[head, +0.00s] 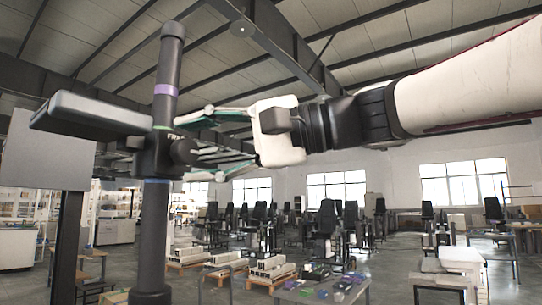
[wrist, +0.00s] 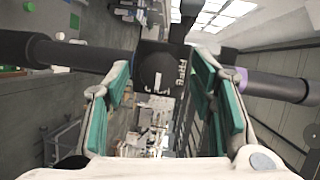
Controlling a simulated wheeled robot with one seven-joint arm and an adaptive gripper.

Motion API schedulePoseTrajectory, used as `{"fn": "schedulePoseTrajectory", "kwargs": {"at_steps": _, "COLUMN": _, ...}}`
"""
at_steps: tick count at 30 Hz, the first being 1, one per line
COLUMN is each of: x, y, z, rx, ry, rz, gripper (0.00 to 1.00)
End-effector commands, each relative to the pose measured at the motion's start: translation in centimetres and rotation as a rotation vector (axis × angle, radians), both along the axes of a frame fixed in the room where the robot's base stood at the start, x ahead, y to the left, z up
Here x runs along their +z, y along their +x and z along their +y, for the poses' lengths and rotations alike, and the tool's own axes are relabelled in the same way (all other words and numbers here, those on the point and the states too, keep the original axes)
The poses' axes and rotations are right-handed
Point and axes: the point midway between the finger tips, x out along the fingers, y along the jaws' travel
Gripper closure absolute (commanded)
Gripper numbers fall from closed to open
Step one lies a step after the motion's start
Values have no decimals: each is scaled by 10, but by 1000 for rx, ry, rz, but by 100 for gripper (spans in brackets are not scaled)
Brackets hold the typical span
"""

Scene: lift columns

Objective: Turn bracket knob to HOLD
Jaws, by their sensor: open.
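The bracket knob (head: 183,151) is a dark round knob on the side of a black bracket (head: 150,160) clamped around a dark upright column (head: 154,235). White lettering that seems to begin "FR" shows on the bracket above the knob. My gripper (head: 200,146) comes from the right, its fingers spread above and below the knob's level. In the wrist view, the knob (wrist: 157,72) with a white mark on its face sits between the green-padded fingers (wrist: 160,88). The fingers are open, with gaps on both sides. Any HOLD label is not legible.
A flat dark arm (head: 90,114) extends left from the bracket, near a grey panel (head: 45,150). The column carries purple and blue bands. Chairs, benches and a table with small items (head: 320,290) stand well behind. The space right of the knob holds only my arm.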

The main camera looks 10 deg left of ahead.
Motion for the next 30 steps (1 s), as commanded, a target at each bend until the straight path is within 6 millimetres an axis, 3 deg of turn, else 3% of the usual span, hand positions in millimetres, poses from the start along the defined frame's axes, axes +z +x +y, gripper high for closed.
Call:
{"fn": "schedulePoseTrajectory", "kwargs": {"at_steps": 15, "x": 11, "y": 1, "z": -94, "rx": -4, "ry": 1, "rz": 1, "gripper": 50}}
{"fn": "schedulePoseTrajectory", "kwargs": {"at_steps": 21, "x": 13, "y": 1, "z": -110, "rx": -2, "ry": 0, "rz": 1, "gripper": 50}}
{"fn": "schedulePoseTrajectory", "kwargs": {"at_steps": 30, "x": 13, "y": 0, "z": -112, "rx": -1, "ry": 0, "rz": 1, "gripper": 50}}
